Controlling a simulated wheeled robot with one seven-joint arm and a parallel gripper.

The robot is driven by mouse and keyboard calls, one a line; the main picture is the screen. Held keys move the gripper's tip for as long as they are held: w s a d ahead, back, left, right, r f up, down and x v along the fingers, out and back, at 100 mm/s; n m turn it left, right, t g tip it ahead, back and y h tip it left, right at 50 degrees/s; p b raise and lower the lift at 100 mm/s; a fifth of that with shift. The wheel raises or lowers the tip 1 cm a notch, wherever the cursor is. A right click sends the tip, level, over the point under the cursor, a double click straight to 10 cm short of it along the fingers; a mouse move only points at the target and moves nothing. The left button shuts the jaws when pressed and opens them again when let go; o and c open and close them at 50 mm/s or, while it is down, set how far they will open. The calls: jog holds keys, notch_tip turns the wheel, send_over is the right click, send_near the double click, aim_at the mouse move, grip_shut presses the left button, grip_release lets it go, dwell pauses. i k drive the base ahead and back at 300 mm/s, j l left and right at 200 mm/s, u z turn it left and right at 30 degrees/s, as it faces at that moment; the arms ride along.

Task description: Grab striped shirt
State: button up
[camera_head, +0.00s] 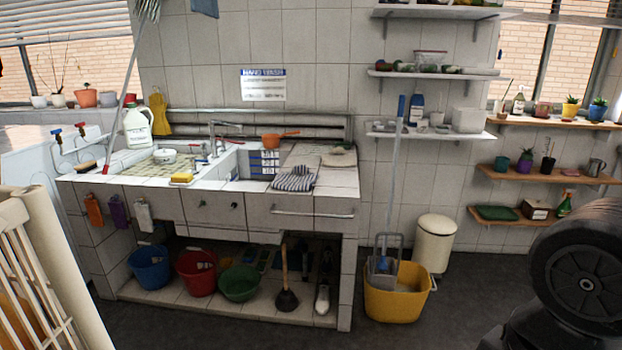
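The striped shirt (294,179) is a dark-and-white striped cloth bundle. It lies on the white tiled counter (331,188), right of the sink and near the front edge, above a long metal bar handle. Its far side is close to a folded pale cloth (339,158). Nothing visible covers it. My gripper is not in view. A large dark rounded part at the lower right seems to be my own arm, well apart from the shirt.
A yellow mop bucket (396,295) stands on the floor right of the counter. Floor in front looks clear.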

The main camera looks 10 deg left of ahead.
aim_at(301, 179)
jog(key=i+u, duration=0.25)
jog(key=i, duration=0.35)
jog(key=i+u, duration=0.25)
jog(key=i, duration=0.35)
jog(key=i+l+u, duration=0.25)
jog(key=i, duration=0.35)
jog(key=i+j, duration=0.15)
jog(key=i, duration=0.3)
jog(key=i+j, duration=0.15)
jog(key=i, duration=0.3)
jog(key=i+j+u, duration=0.1)
jog(key=i, duration=0.35)
jog(key=j, duration=0.05)
